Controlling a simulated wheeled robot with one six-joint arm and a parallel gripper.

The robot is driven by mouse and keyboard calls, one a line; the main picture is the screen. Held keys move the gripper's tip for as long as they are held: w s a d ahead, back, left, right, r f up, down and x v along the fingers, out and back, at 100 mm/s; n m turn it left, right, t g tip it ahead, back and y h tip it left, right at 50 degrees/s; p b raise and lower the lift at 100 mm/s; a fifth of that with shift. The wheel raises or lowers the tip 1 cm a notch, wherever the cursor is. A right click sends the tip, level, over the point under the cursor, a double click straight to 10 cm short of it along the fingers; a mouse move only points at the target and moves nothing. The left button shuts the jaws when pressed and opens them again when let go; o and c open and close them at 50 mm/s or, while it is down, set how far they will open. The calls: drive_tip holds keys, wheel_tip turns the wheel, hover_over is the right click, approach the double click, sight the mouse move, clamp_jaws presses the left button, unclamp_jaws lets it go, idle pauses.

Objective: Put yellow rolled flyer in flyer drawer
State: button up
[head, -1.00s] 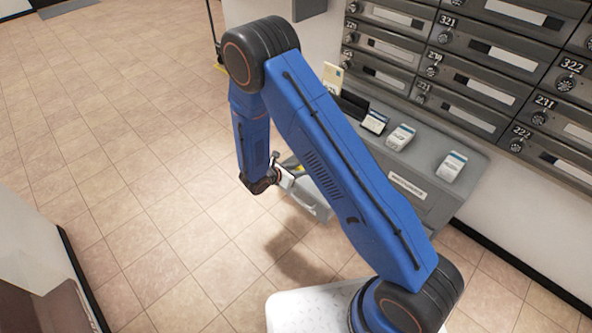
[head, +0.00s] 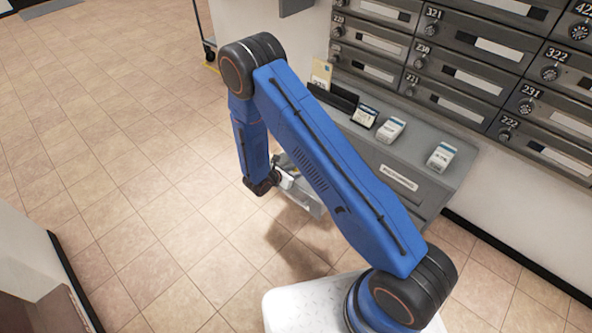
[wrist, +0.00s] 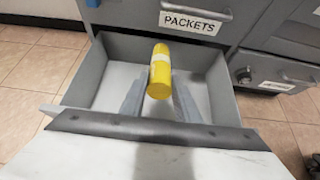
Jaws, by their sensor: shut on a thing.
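The yellow rolled flyer (wrist: 159,70) is upright or nearly end-on to the wrist camera, between the two grey fingers of my gripper (wrist: 159,94). My gripper is shut on it. Behind and below it is an open grey drawer (wrist: 86,72) with a pale, empty-looking floor. The flyer appears over the drawer's opening; its height above the floor is hard to judge. In the head view my gripper (head: 285,181) is beside the open drawer (head: 316,209), partly hidden by my arm, and the flyer cannot be made out.
A panel above the open drawer bears a PACKETS label (wrist: 196,18). A closed, locked door (wrist: 275,72) is to its right. In the head view, a grey counter (head: 415,160) holds several small boxes and cards below the mailboxes (head: 470,70). Tiled floor is clear at left.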

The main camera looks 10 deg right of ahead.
drive_tip(key=o, duration=1.1)
drive_tip(key=v, duration=1.7)
drive_tip(key=shift+a+r, duration=0.1)
drive_tip(key=shift+r, duration=0.05)
